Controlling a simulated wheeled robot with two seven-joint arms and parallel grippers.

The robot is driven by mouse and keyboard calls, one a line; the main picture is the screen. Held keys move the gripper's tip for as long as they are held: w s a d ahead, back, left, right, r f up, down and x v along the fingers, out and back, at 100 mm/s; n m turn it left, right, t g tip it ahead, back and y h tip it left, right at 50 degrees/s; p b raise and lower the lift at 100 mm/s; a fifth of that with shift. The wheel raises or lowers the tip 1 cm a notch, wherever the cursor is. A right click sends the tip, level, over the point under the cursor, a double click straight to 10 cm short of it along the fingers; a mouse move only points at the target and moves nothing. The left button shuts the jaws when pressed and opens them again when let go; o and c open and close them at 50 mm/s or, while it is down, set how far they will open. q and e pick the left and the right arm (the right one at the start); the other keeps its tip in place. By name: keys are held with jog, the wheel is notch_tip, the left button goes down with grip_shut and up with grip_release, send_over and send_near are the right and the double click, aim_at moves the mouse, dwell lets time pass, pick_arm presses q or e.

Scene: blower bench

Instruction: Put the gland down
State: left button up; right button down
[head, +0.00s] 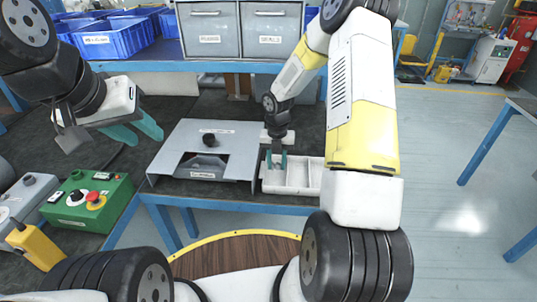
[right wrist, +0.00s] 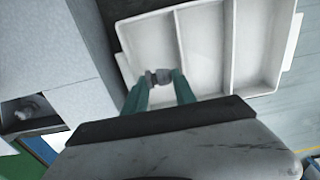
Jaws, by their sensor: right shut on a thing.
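My right gripper (head: 277,160) points down over the left compartment of a white divided tray (head: 305,176) on the bench. In the right wrist view its green fingers (right wrist: 158,88) are shut on a small grey gland (right wrist: 157,76). The gland is over the left compartment of the tray (right wrist: 206,55); I cannot tell whether it touches the tray floor. In the head view the fingers hide the gland. My left gripper (head: 142,132) has its green fingers apart, with nothing seen between them, above the bench at the left.
A grey metal housing (head: 190,135) with a dark knob stands directly left of the tray. A green control box (head: 88,203) with a red button is at the lower left. Blue bins (head: 98,40) and grey drawers (head: 210,32) stand on the shelf behind.

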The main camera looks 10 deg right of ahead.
aim_at(276, 164)
jog(key=shift+w+f, duration=0.1)
jog(key=shift+f, duration=1.65)
jog(key=shift+f, duration=0.1)
jog(key=c, duration=1.3)
grip_release()
